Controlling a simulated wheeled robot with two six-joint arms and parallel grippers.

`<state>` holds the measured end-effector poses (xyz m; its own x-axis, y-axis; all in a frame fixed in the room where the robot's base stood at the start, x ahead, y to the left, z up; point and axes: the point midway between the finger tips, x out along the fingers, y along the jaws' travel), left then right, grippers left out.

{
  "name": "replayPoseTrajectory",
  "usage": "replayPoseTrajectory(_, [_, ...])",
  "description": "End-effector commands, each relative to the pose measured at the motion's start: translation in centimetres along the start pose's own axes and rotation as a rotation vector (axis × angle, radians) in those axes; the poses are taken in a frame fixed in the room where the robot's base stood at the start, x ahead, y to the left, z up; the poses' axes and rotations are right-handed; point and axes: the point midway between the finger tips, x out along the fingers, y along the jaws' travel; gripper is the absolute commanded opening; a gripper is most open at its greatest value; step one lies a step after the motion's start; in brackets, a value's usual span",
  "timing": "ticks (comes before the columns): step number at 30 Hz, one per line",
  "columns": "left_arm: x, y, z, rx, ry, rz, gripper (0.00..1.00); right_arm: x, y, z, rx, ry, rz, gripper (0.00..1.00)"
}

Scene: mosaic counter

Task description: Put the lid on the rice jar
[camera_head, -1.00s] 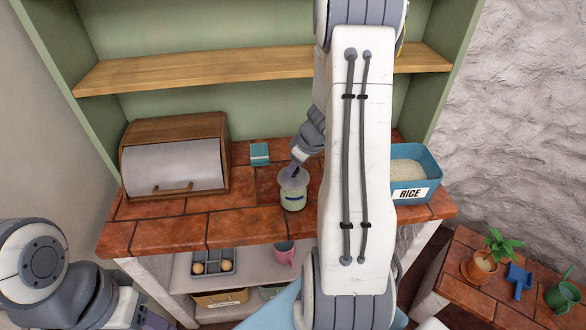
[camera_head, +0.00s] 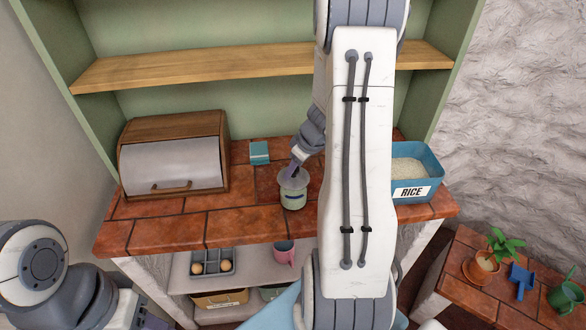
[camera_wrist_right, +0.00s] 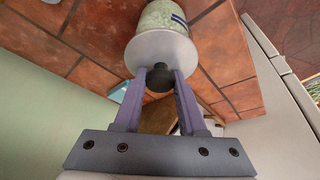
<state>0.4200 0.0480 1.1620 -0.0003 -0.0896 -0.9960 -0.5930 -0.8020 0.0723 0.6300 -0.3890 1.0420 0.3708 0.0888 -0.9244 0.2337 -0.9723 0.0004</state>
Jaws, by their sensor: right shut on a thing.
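The rice jar (camera_head: 293,198) stands on the tiled counter, a pale, greenish jar with a dark band. The grey lid (camera_head: 292,179) is at its mouth, and the jar also shows in the right wrist view (camera_wrist_right: 163,15). There the lid (camera_wrist_right: 160,52) appears as a pale disc with a dark round knob, covering the jar's end. My right gripper (camera_wrist_right: 161,80) is shut on the lid's knob; in the head view it reaches down to the lid from above (camera_head: 295,168). I cannot tell whether the lid is fully seated. My left arm shows at the lower left, but its gripper fingers are not clear.
A blue bin labelled RICE (camera_head: 413,190) stands at the right of the counter. A wooden bread box (camera_head: 175,155) is at the left, with a small teal box (camera_head: 259,152) behind the jar. A wooden shelf (camera_head: 250,70) spans above. The front left counter is free.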

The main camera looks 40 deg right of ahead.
Motion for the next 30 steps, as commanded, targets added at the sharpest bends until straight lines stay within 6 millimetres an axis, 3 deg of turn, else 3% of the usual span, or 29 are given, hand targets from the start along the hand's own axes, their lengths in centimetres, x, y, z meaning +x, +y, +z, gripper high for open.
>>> replayPoseTrajectory(25, [0.92, -0.07, 0.05, 0.0, 0.0, 0.0, 0.51, 0.17, 0.01, 0.07, 0.001, 0.0, 0.001, 0.0])
replayPoseTrajectory(26, [0.92, -0.07, 0.05, 0.0, 0.0, 0.0, 0.51, 0.18, 0.01, 0.07, 0.001, 0.0, 0.001, 0.44])
replayPoseTrajectory(27, [0.92, -0.07, 0.05, 0.0, 0.0, 0.0, 0.51, 0.18, 0.01, 0.07, 0.001, 0.0, 0.001, 0.59])
replayPoseTrajectory(28, [0.92, -0.07, 0.05, 0.0, 0.0, 0.0, 0.51, 0.18, 0.01, 0.07, 0.001, 0.0, 0.001, 0.71])
replayPoseTrajectory(30, [0.92, -0.07, 0.05, 0.0, 0.0, 0.0, 0.51, 0.18, 0.01, 0.08, 0.0, 0.0, 0.0, 0.75])
